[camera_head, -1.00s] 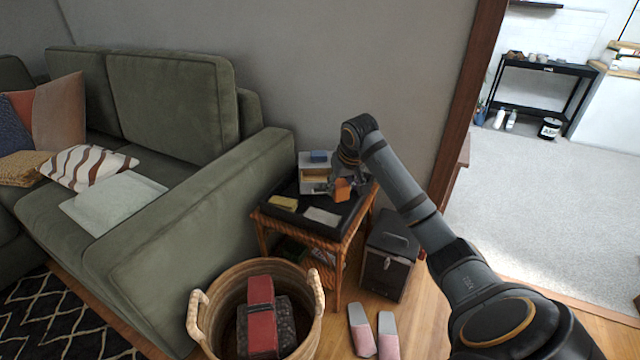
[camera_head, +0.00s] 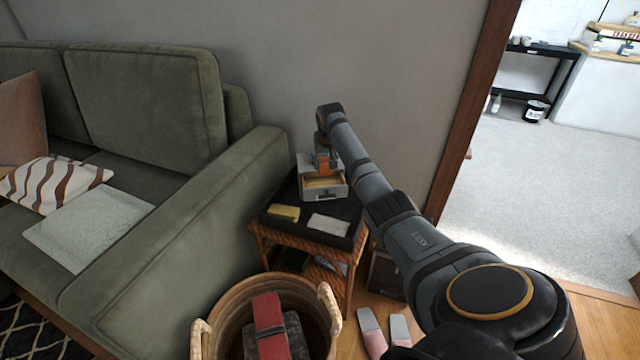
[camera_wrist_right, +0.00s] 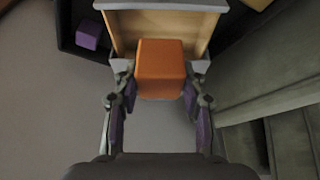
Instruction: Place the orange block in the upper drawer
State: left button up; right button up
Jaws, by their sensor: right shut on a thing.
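The orange block (camera_wrist_right: 160,68) is held between the two fingers of my right gripper (camera_wrist_right: 157,96) in the right wrist view. In the head view the orange block (camera_head: 321,159) shows small at the end of my right arm, above the little white drawer unit (camera_head: 307,172). An open drawer (camera_head: 324,183) with a light wooden inside faces forward there. Its open inside also shows beyond the block in the right wrist view (camera_wrist_right: 125,32). The block partly overlaps the drawer opening in that view, and I cannot tell how high above it is. My left gripper is out of view.
The unit stands on a dark tray on a wicker side table (camera_head: 259,231). A yellow item (camera_head: 284,212) and a pale flat item (camera_head: 328,225) lie in front. A purple block (camera_wrist_right: 88,30) shows in the tray. The sofa (camera_head: 200,215) is left, a basket (camera_head: 228,290) below.

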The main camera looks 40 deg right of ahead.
aim_at(325, 170)
notch_tip(325, 170, down, 4)
jog(key=shift+w+r, duration=0.1)
jog(key=shift+r, duration=0.05)
notch_tip(325, 170, down, 5)
jog(key=shift+b, duration=1.1)
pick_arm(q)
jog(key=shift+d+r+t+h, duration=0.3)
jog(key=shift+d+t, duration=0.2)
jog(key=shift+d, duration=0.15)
pick_arm(e)
jog(key=shift+r, duration=0.1)
jog(key=o, duration=1.1)
jog(key=shift+o, duration=0.2)
